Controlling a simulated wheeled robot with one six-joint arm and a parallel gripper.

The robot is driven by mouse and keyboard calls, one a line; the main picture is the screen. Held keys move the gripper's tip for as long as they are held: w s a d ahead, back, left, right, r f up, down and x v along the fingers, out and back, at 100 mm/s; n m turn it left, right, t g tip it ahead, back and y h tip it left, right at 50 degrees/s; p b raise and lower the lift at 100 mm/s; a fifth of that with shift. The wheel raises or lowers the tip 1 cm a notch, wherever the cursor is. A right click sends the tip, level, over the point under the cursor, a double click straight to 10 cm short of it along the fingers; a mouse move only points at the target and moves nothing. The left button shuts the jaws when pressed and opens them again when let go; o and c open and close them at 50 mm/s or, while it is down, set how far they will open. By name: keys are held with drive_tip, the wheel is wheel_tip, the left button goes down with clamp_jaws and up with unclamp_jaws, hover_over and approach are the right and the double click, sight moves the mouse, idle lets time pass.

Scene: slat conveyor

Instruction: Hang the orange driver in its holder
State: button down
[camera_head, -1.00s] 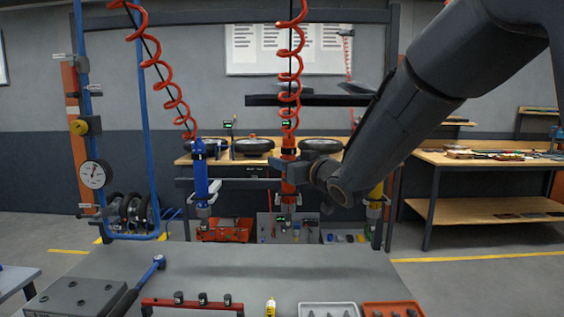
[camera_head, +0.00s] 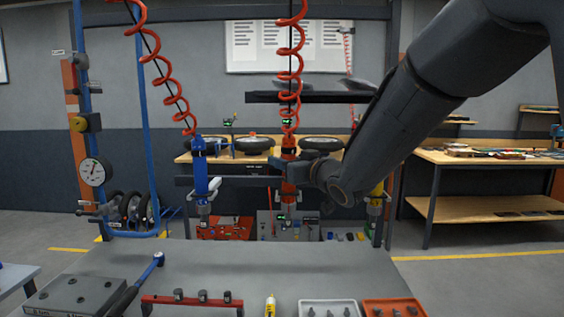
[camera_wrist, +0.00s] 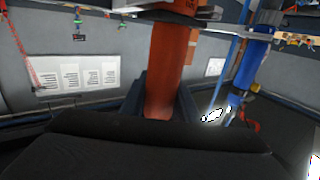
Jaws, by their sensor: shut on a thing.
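The orange driver (camera_head: 289,186) hangs upright from a red coiled hose. My gripper (camera_head: 286,168) is shut around its body from the right. In the wrist view the orange driver (camera_wrist: 166,65) runs between the fingers of my gripper (camera_wrist: 160,100).
A dark crossbar (camera_head: 240,182) runs behind the drivers. The grey work surface (camera_head: 250,262) below carries a red rack (camera_head: 190,300), a yellow bottle (camera_head: 270,306) and part trays (camera_head: 330,304). A blue post with a gauge (camera_head: 94,171) stands at the left.

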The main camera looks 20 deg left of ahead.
drive_tip(key=shift+f, duration=0.25)
idle(0.3)
drive_tip(key=c, duration=1.3)
unclamp_jaws()
drive_tip(key=shift+f, duration=0.1)
drive_tip(key=b+v, duration=0.2)
drive_tip(key=v, duration=0.5)
drive_tip(key=shift+s+d, duration=0.25)
drive_tip(key=shift+d, duration=0.05)
